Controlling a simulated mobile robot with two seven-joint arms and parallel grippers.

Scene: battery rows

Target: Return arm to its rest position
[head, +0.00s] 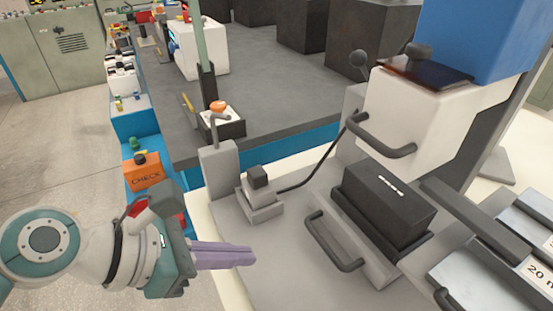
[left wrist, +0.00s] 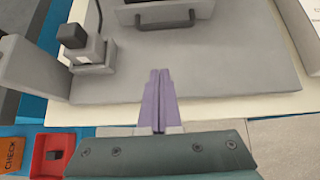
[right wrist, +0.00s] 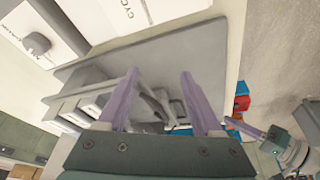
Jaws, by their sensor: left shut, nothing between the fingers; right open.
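My left gripper (head: 250,257) is shut and empty in the head view, over the near left edge of the grey base plate (head: 240,285). In the left wrist view its purple fingers (left wrist: 159,72) are together, with nothing between them. In the right wrist view, my right gripper (right wrist: 158,78) is open, its two purple fingers wide apart and nothing held. The right gripper does not show in the head view. A black block (head: 385,205) sits in a holder with a grey handle (head: 335,245) on the machine, to the right of my left gripper.
A small grey stand with a black button (head: 258,177) is on the plate. A white machine head with a handle (head: 385,140) rises above it. An orange CHECK box (head: 146,172) is near my left arm. A dark table (head: 270,75) extends behind. Open floor (head: 50,140) lies at left.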

